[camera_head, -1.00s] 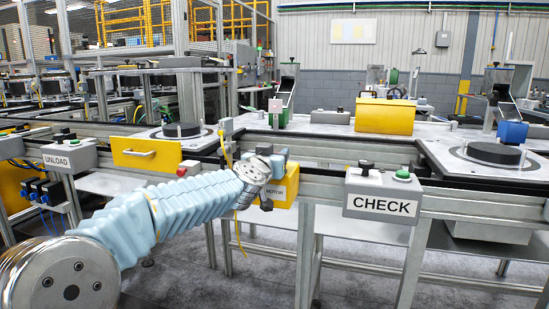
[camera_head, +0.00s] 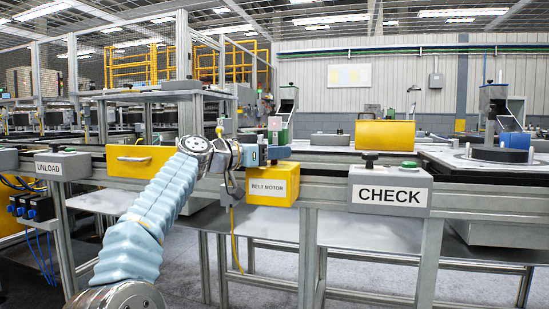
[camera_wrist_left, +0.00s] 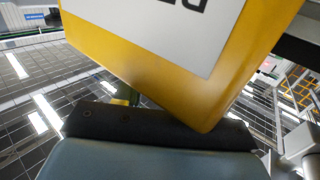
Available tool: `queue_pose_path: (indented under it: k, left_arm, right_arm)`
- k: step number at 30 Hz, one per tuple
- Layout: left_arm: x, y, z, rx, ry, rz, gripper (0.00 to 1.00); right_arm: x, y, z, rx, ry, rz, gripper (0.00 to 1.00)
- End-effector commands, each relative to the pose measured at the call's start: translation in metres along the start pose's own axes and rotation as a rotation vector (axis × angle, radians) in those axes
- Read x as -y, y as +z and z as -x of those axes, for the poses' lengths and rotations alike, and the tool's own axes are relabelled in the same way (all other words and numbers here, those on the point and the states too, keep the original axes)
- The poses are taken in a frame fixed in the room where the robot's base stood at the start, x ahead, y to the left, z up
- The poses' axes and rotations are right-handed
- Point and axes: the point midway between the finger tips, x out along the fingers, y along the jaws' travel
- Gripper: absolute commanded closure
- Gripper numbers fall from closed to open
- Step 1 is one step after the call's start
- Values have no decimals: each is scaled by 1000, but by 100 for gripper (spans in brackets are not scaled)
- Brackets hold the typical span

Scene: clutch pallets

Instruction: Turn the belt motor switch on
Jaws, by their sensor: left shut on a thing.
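The yellow belt motor box (camera_head: 273,191) with its white BELT MOTOR label hangs on the front rail, left of the CHECK box. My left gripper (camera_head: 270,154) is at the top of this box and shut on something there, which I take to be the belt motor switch. The switch itself is hidden by the gripper, so its position cannot be told. In the left wrist view, the yellow box (camera_wrist_left: 212,95) with part of its white label fills the upper middle, close to the dark gripper part (camera_wrist_left: 150,126). My right gripper is not in view.
The grey CHECK box (camera_head: 390,190) with black and green knobs is to the right, and the UNLOAD box (camera_head: 62,166) is at the far left. A yellow drawer (camera_head: 142,160) and a yellow cover (camera_head: 385,134) are nearby. A yellow cable hangs below the gripper.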

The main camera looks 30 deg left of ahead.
Motion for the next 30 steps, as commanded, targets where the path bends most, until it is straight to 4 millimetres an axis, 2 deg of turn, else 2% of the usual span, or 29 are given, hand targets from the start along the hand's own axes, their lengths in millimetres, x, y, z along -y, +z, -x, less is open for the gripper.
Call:
queue_pose_path:
  k: [3, 9, 26, 27, 30]
  left_arm:
    - [2, -4, 0, -2, 60, 0, 91]
    - [1, -4, 1, -4, 130, 0, 91]
    - [0, -4, 2, -10, 159, -4, 91]
    - [0, -4, 2, -10, 159, -4, 57]
    - [0, -4, 2, -9, 159, -3, 42]
  right_arm:
    - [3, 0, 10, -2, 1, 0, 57]
    - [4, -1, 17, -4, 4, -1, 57]
    - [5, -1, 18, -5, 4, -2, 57]
    - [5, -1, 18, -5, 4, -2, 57]
    - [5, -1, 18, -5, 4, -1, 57]
